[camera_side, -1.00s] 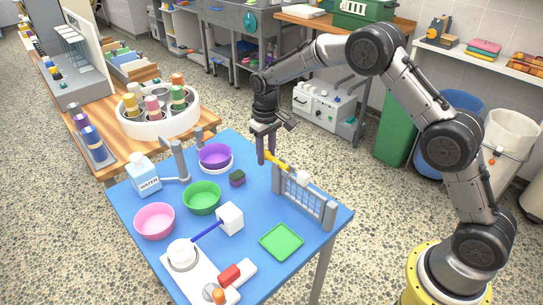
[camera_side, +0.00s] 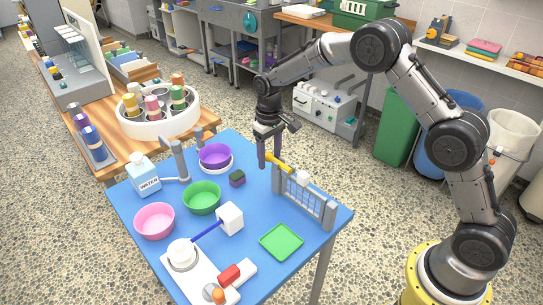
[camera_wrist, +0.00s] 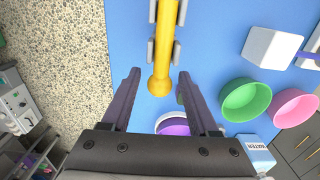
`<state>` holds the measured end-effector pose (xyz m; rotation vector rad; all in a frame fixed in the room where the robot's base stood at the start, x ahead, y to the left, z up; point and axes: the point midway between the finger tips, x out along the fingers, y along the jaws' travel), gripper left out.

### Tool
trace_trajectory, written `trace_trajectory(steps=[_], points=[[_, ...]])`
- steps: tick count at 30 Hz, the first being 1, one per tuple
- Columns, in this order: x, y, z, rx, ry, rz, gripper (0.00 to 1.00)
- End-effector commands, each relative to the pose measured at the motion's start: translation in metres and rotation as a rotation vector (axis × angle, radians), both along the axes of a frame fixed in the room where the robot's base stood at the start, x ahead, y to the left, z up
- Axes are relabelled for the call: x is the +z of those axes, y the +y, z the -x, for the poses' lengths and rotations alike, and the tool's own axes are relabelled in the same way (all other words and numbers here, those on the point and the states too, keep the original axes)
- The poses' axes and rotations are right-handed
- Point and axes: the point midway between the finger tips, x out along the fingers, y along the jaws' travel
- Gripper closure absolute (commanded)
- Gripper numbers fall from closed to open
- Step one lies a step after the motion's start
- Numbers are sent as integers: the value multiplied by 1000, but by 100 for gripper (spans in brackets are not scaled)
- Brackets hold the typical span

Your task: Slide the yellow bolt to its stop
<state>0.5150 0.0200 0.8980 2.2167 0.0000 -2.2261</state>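The yellow bolt (camera_side: 279,162) lies along the top of a small grey gate (camera_side: 303,196) at the blue table's right edge. In the wrist view the bolt (camera_wrist: 164,45) runs through grey brackets (camera_wrist: 151,50) and ends in a round knob (camera_wrist: 158,85). My gripper (camera_side: 269,165) is at the bolt's knob end, fingers pointing down. In the wrist view my gripper (camera_wrist: 158,78) has one finger on each side of the knob, with narrow gaps showing. Whether either finger touches the bolt is unclear.
A purple bowl (camera_side: 215,155), green bowl (camera_side: 202,197) and pink bowl (camera_side: 154,221) stand left of the gate. A small dark block (camera_side: 237,178) is nearby. A green tray (camera_side: 281,242) lies in front. A water bottle (camera_side: 144,174) stands at the table's left.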

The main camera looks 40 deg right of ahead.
Motion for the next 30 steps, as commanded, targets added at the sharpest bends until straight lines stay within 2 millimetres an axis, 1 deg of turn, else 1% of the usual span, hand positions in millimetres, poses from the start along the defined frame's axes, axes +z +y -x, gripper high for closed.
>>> trace_trajectory(steps=[1, 3, 6, 15, 30], points=[[0, 0, 0, 0, -1, 0, 28], [0, 0, -1, 0, -2, 0, 16], [0, 0, -1, 0, -3, 0, 0], [3, 0, -2, 0, -5, 0, 0], [38, 0, -2, 0, -5, 0, 0]])
